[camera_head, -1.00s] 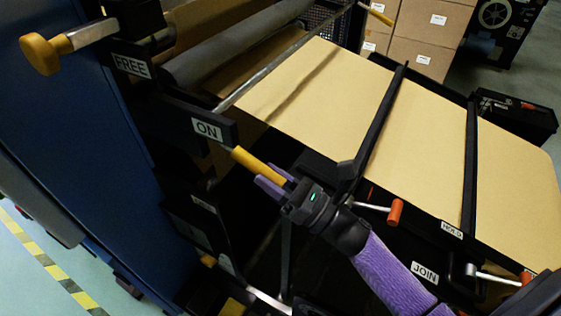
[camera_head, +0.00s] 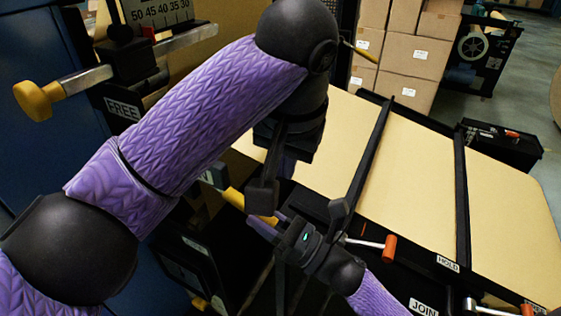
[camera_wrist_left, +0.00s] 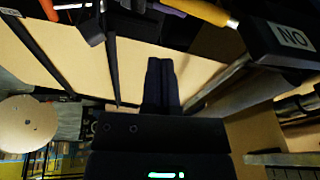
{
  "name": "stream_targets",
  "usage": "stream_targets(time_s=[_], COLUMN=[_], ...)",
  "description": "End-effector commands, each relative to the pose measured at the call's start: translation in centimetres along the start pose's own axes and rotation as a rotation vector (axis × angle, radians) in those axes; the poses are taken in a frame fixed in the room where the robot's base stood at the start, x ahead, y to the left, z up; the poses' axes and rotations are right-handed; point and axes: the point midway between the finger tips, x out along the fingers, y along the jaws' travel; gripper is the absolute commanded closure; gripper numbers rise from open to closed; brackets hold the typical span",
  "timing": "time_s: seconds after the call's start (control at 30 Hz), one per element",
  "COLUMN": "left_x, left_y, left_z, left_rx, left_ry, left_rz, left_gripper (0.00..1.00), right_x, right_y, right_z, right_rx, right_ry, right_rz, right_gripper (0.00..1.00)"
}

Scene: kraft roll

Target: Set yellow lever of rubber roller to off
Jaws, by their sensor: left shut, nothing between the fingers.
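The yellow lever (camera_head: 236,199) is partly hidden in the head view behind my left gripper (camera_head: 262,198). In the left wrist view the yellow lever (camera_wrist_left: 205,11) runs along the top edge, left of the ON plate (camera_wrist_left: 293,38). My left gripper is shut and empty, pointing down in front of the lever; its closed fingers show in the wrist view (camera_wrist_left: 162,82). I cannot tell whether they touch the lever. My right gripper (camera_head: 268,226) has its purple fingers at the lever's free end; its grip is unclear. The FREE label (camera_head: 122,108) is at upper left.
A tan kraft sheet (camera_head: 415,160) lies under dark bars. An orange-tipped lever (camera_head: 389,248) is just right of my right gripper. A yellow knob (camera_head: 36,100) sticks out at upper left. Cardboard boxes (camera_head: 410,60) stand behind.

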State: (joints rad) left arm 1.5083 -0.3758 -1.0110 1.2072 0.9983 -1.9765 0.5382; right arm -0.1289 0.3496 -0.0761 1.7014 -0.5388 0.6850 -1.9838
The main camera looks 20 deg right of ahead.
Motion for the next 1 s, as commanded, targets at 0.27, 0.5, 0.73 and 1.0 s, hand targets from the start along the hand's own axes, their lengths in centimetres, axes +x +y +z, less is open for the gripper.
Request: stream_targets(time_s=[0.27, 0.5, 0.73, 1.0], left_x=[6.1, 9.3, 9.9, 10.3], left_y=[-0.1, -1.0, -1.2, -1.2], left_z=[0.0, 1.1, 1.4, 1.5], left_rx=[-0.003, -0.003, -0.002, -0.003], left_ry=[0.0, 0.004, 0.005, 0.004], left_rz=[0.0, -0.001, -0.001, 0.0], left_gripper=[1.0, 1.0, 1.0, 1.0], right_x=[0.0, 0.0, 0.0, 0.0], right_y=[0.0, 0.0, 0.0, 0.0], right_z=[0.1, 0.1, 0.1, 0.1], right_rx=[-0.001, -0.001, -0.001, -0.001], right_ry=[-0.002, -0.002, -0.002, -0.002], right_rz=[-0.001, -0.001, -0.001, 0.0], right_gripper=[1.0, 1.0, 1.0, 1.0])
